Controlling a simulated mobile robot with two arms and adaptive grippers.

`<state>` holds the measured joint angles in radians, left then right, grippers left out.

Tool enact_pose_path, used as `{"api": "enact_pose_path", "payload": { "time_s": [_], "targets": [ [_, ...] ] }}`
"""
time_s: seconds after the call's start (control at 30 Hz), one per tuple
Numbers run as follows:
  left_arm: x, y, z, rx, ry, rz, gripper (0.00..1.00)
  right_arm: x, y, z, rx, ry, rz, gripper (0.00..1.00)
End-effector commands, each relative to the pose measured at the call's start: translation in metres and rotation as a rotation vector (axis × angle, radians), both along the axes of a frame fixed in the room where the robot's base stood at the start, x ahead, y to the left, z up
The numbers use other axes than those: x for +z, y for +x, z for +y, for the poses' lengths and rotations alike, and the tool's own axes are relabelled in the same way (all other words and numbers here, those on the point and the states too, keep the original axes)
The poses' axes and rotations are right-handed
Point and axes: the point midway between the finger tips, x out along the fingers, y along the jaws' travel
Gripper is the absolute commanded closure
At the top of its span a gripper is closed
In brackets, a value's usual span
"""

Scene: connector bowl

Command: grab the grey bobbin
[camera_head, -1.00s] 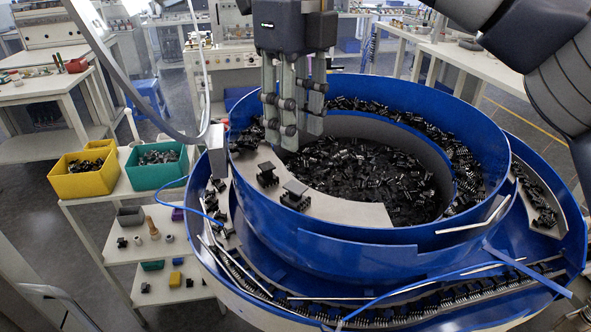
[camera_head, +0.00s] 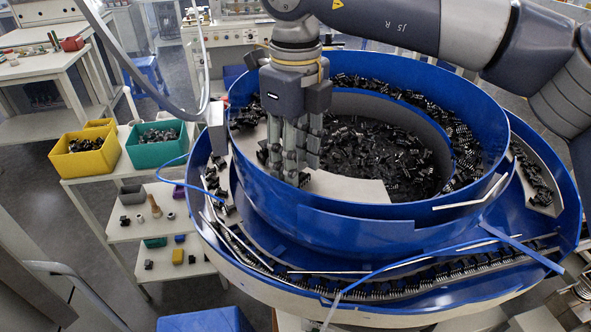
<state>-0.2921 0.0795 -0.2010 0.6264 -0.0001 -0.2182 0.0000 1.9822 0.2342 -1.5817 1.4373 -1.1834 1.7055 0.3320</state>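A small pale grey piece (camera_head: 171,216) on the shelf at the left may be the grey bobbin, but it is too small to be sure. Other small pieces stand beside it. My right gripper (camera_head: 288,172) points down inside the blue bowl (camera_head: 350,225), far to the right of that shelf. Its fingertips are low over the bowl's grey ledge (camera_head: 345,188), where a dark piece shows at the tips. The fingers overlap, so I cannot tell whether they are open or hold anything. My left gripper is not in view.
The bowl holds many black connectors (camera_head: 370,160). A yellow bin (camera_head: 85,165) and a teal bin (camera_head: 157,158) stand on the cart's top. A wooden peg (camera_head: 154,207) and a grey bin (camera_head: 132,194) are on the shelf below. A blue box (camera_head: 205,321) shows at the bottom edge.

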Motion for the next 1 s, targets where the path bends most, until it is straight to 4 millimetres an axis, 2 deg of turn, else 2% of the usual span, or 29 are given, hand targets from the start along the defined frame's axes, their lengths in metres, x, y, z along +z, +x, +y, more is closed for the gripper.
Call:
{"api": "enact_pose_path", "payload": {
  "time_s": [0.13,0.27,0.67,0.77,1.0],
  "targets": [
    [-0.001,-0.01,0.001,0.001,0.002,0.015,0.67,0.0,0.0,0.0,-0.001,0.0,0.0,0.65],
    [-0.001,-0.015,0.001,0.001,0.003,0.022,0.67,0.0,0.0,0.0,-0.001,0.0,0.0,0.94],
    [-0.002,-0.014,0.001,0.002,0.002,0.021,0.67,0.003,0.0,0.0,-0.001,0.002,-0.001,0.95],
    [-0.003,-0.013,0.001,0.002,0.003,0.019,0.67,0.014,0.001,0.001,-0.003,0.003,-0.003,0.95],
    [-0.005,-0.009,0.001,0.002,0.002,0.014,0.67,0.063,0.001,0.001,-0.003,0.002,-0.003,0.95]
  ]
}}
